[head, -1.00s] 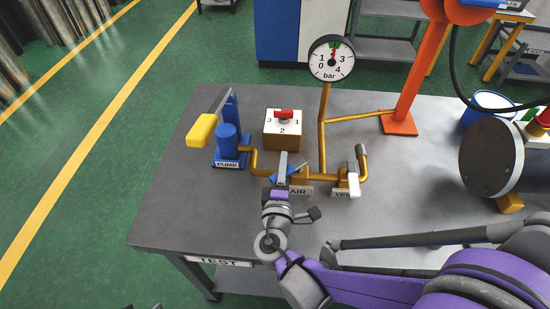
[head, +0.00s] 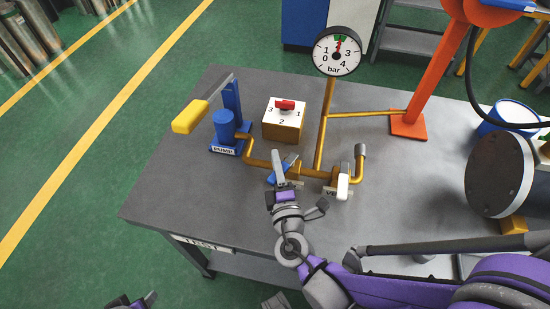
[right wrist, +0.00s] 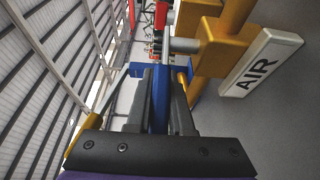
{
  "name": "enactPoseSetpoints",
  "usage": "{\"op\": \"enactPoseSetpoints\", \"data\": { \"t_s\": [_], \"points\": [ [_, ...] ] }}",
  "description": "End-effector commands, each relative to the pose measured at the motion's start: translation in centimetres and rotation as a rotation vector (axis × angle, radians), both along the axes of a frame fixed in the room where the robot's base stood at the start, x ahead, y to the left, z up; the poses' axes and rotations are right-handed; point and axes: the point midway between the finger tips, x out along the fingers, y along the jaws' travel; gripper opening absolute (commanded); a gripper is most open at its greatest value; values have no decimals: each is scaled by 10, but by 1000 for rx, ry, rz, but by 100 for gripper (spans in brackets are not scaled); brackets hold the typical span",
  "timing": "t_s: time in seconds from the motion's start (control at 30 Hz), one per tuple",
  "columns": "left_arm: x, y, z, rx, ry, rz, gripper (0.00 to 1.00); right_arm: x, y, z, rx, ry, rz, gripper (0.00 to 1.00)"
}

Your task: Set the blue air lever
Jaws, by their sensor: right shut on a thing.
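The blue air lever (head: 289,165) is on the brass pipe beside the white AIR label (right wrist: 262,62), on the grey table. My right gripper (head: 279,170) is at the lever, coming from the table's front side. In the right wrist view the blue lever bar (right wrist: 159,98) lies between the two dark fingers, which are shut on it. The fingers hide part of the lever in the head view. Part of my left gripper (head: 135,302) shows at the bottom edge, off the table; its fingers are mostly cut off.
A gauge (head: 337,51) in bar stands behind, its red needle near the green mark. A white-handled vent valve (head: 343,185) is just right. A numbered selector box (head: 284,120) and a blue pump (head: 228,132) with a yellow handle (head: 190,117) stand left. A flanged cylinder (head: 499,174) is right.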

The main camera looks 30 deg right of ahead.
Motion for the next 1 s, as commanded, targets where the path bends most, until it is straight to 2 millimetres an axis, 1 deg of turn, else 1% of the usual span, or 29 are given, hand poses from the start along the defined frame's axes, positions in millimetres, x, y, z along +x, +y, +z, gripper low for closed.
{"op": "enactPoseSetpoints", "data": {
  "t_s": [0.57,0.6,0.73,1.0],
  "points": [
    [0,0,0,0,0,0,60,-2,0,0,1,0,4,0],
    [0,0,0,0,0,0,60,-2,0,0,1,0,4,27],
    [0,0,0,0,0,0,60,-2,0,0,1,0,4,50],
    [0,0,0,0,0,0,60,-2,0,0,0,0,4,50]
  ]
}}
